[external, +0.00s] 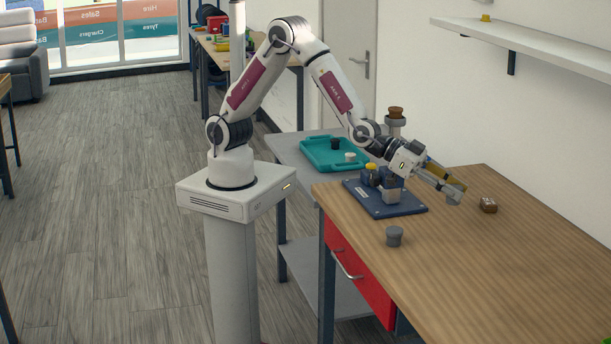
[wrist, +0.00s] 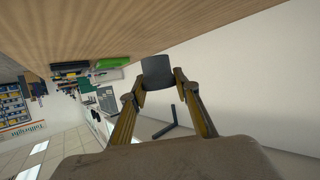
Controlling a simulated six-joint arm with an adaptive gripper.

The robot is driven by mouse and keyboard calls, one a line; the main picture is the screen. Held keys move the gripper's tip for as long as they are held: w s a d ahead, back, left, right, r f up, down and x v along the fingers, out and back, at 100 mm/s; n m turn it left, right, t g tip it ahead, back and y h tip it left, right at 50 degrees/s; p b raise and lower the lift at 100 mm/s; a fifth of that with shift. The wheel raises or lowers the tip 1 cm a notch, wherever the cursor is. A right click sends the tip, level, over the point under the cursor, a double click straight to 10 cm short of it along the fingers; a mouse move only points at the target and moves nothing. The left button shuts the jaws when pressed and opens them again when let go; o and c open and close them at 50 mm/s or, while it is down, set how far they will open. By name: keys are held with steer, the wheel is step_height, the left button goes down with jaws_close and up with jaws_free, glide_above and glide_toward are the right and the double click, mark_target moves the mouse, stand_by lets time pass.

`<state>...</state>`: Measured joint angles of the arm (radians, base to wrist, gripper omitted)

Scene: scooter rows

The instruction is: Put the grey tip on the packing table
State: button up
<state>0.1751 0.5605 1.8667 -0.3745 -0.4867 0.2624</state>
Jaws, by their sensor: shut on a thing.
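My gripper (external: 456,191) reaches low over the wooden-topped table (external: 500,270), its fingers pointing right and slightly down. In the wrist view my gripper (wrist: 160,95) is shut on a dark grey, cup-like tip (wrist: 157,71), held between the two fingertips. The tip shows near the wooden surface (wrist: 140,35) in that view; I cannot tell whether it touches. In the external view the grey tip (external: 453,198) is small and partly hidden by the fingers. Another grey cup-shaped piece (external: 394,237) stands upright on the table near its left front edge.
A dark blue base (external: 405,209) with blocks and a yellow-topped piece (external: 371,169) lies under my wrist. A small brown object (external: 488,204) is right of my gripper. A teal tray (external: 318,151) sits on the grey table behind.

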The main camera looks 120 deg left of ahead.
steer(key=s+a+r+n+y, duration=0.2)
steer(key=s+a+r, duration=0.5)
steer(key=s+r, duration=0.5)
steer(key=s+a+r+n+g+y, duration=0.1)
steer(key=a+r+n+y, duration=0.15)
steer(key=a, duration=0.65)
steer(key=a+r+n+g+y, duration=0.1)
steer(key=a+n+g+y, duration=0.15)
steer(key=a, duration=0.65)
steer(key=s+a+f+n+g+y, duration=0.25)
steer(key=a+f, duration=0.25)
steer(key=a, duration=0.3)
steer(key=s+a+f+n+g+y, duration=0.1)
steer(key=s+a+f, duration=0.35)
steer(key=a, duration=0.35)
steer(key=s+a+f+n+g+y, duration=0.1)
steer(key=s+a+f+n+y, duration=0.15)
steer(key=a+f, duration=0.45)
steer(key=s+a+f+n+g, duration=0.2)
steer(key=s+a+f, duration=0.4)
steer(key=s+a, duration=0.2)
steer(key=s+a+f+n+g, duration=0.2)
steer(key=s+a+f, duration=0.4)
steer(key=s+a, duration=0.3)
steer(key=s+g, duration=0.1)
steer(key=s, duration=0.3)
steer(key=shift+s+f+n+g, duration=0.15)
steer(key=shift+f+n+g, duration=0.15)
steer(key=shift+n, duration=0.1)
steer(key=shift+d, duration=0.1)
